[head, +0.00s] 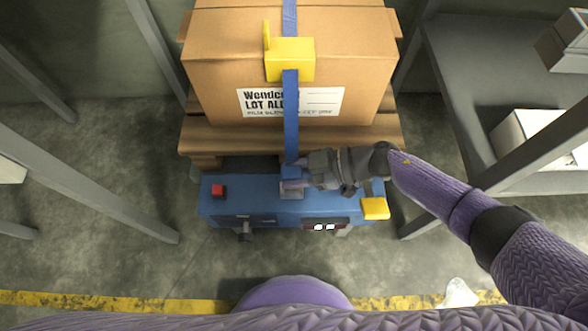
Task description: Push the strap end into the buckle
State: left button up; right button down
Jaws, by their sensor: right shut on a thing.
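A blue strap (291,118) runs over the cardboard box (222,62) and hangs down its front to my right gripper (291,180). The right gripper is shut on the low end of the strap, just above the top of a blue machine (232,200). A small grey-blue fitting (291,194) on the machine lies right at the fingertips. It may be the buckle, but I cannot tell. The fingers partly hide the strap end, so I cannot tell whether it is inside anything. My left gripper is not in view.
A yellow piece (290,58) sits on the strap at the box's upper front edge. The box stands on a wooden pallet (217,139). The machine has a red button (218,191) and a yellow block (374,208). Grey shelving (470,95) stands at right; floor at left is clear.

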dwell(0.4)
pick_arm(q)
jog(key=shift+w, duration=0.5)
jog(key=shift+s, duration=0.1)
pick_arm(e)
jog(key=shift+f, duration=0.15)
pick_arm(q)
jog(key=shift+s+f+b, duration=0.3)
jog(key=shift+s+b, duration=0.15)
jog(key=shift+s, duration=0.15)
pick_arm(e)
jog(key=shift+f, duration=0.65)
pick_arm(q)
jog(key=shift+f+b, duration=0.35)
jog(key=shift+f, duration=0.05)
pick_arm(e)
jog(key=shift+f, duration=0.5)
